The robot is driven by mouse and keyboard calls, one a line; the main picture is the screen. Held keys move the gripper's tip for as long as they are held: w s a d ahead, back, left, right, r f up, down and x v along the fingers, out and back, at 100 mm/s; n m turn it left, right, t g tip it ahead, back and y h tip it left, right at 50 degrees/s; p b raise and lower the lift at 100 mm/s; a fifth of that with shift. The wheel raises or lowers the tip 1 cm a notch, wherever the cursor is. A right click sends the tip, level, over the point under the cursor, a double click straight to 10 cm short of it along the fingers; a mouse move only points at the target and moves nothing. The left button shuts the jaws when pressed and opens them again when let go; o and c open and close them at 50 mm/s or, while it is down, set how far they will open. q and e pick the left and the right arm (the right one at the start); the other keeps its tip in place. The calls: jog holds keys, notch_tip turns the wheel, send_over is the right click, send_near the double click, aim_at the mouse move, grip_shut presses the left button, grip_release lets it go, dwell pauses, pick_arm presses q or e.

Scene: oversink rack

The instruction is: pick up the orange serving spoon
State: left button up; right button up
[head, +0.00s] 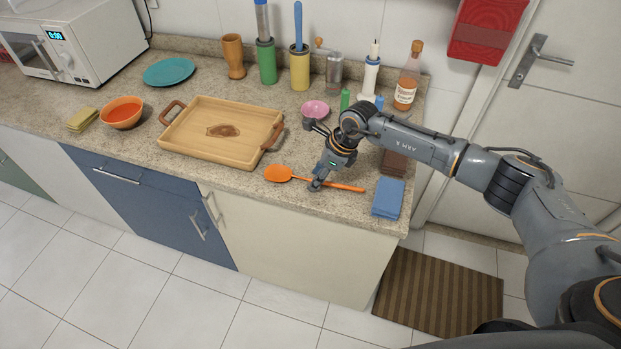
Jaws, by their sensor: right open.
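The orange serving spoon (345,186) lies on the stone counter near its front edge, with its bowl to the left and its handle pointing right. My right gripper (316,184) is open and reaches down over the middle of the spoon's handle. Its fingertips hide a short part of the handle, and I cannot tell whether they touch it. My left gripper is not in view.
A wooden tray (181,148) stands left of the spoon. A folded blue cloth (388,198) lies to its right, and a pink bowl (315,109) sits behind my gripper. Bottles and utensil holders line the wall. The counter's front edge (290,205) is close.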

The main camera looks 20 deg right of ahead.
jog(key=shift+f, duration=0.15)
grip_shut()
dwell(0.4)
